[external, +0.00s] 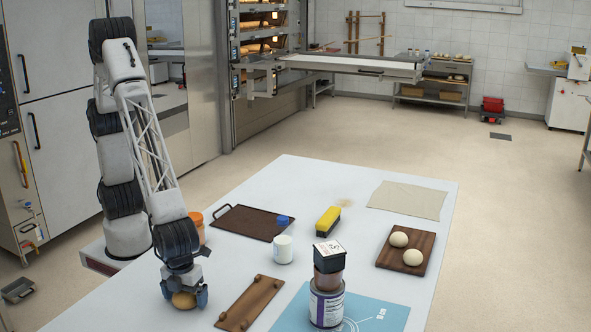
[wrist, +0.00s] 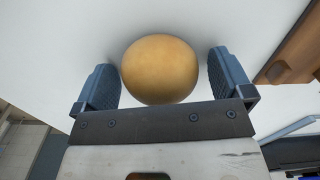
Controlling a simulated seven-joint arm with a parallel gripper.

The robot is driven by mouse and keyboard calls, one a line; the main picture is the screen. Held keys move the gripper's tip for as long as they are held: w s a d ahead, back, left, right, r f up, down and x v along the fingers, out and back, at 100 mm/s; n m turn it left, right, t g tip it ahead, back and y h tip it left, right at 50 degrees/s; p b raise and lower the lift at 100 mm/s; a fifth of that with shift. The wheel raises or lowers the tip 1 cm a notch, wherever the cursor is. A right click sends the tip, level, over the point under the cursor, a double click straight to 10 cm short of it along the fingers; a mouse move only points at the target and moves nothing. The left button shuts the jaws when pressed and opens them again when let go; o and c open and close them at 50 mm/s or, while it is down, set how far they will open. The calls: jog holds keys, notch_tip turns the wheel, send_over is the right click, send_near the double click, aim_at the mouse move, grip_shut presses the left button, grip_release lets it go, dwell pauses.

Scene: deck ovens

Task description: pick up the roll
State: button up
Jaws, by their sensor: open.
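A round golden-brown roll (external: 184,299) rests on the white table at its near left part. In the wrist view the roll (wrist: 160,68) lies between the two blue fingers, with a narrow gap on each side. My gripper (external: 184,292) is open and lowered around the roll, pointing down at the table. In the wrist view my gripper (wrist: 168,80) shows both fingers apart, not pressed on the roll. The roll's top is partly hidden by the gripper in the external view.
A wooden board with pegs (external: 249,303) lies just right of the gripper. Two dough balls sit on a board (external: 418,240) at the right.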

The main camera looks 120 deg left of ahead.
jog(key=c, duration=1)
jog(key=shift+r, duration=0.7)
notch_tip(320, 180, up, 2)
jog(key=shift+r, duration=0.1)
jog(key=s+a, duration=0.2)
jog(key=s, duration=0.2)
jog(key=s+a+r, duration=0.1)
jog(key=s+a, duration=0.2)
jog(key=s, duration=0.2)
jog(key=s+a, duration=0.2)
jog(key=s, duration=0.3)
jog(key=shift+a+r, duration=0.15)
jog(key=shift+a, duration=0.25)
